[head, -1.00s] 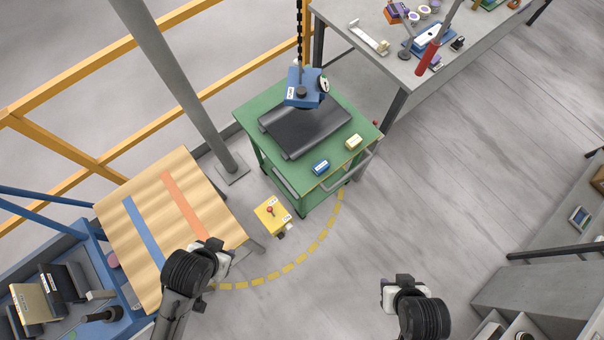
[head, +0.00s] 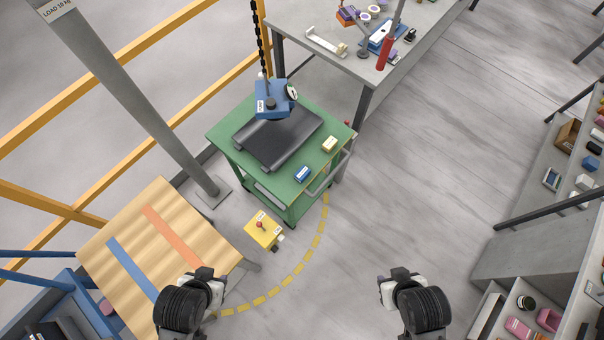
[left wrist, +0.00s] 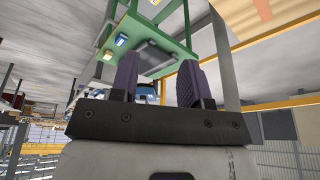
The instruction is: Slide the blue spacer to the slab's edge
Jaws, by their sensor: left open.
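The blue spacer (head: 303,174) lies on the near part of the green cart's top (head: 228,133), a little apart from the dark stone slab (head: 249,137). A cream block (head: 329,144) lies to its right. My left gripper (head: 212,280) is well short of the cart, near the wooden board. In the left wrist view its purple fingers (left wrist: 157,84) are apart with nothing between them. The blue spacer (left wrist: 121,40) shows small beyond them on the cart. My right gripper (head: 384,286) is over bare floor at the lower right; its fingers are too small to read.
A blue hoist block (head: 273,101) on a chain hangs at the slab's far end. A yellow control box (head: 262,231) stands before the cart. A grey post (head: 140,95) and wooden board (head: 195,245) are left. The floor to the right is open.

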